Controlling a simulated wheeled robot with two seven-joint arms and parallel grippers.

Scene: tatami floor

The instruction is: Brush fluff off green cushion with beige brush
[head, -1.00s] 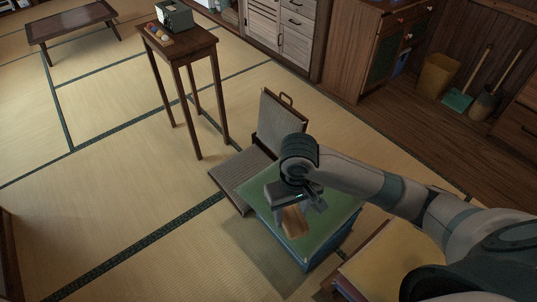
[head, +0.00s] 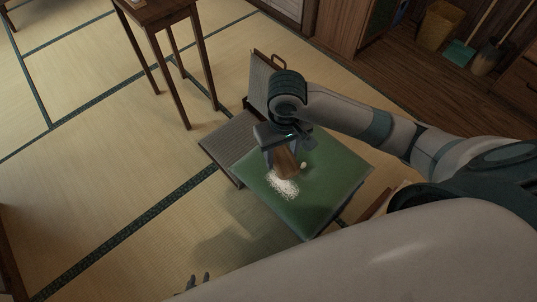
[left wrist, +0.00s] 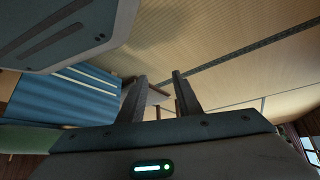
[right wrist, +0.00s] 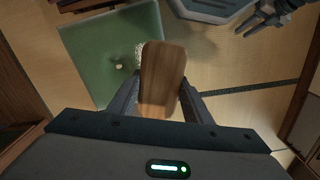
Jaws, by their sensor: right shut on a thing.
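The green cushion (head: 330,190) lies flat in the middle of the head view and at the upper left of the right wrist view (right wrist: 85,65). White fluff (head: 281,187) lies in a patch near its left edge, with a small pale lump (head: 303,165) apart from it. My right gripper (head: 283,151) is shut on the brown wooden brush (head: 287,168), over the cushion beside the fluff. Brush contact with the cushion is unclear. In the right wrist view the brush (right wrist: 162,75) hides part of the fluff. My left gripper (head: 198,281) is open and empty, low in front of the cushion.
A legless folding chair (head: 228,137) stands just behind the cushion. A tall small table (head: 164,15) is at the upper left. In the left wrist view, a blue ribbed surface (left wrist: 68,98) is close by. Tatami left of the cushion is clear.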

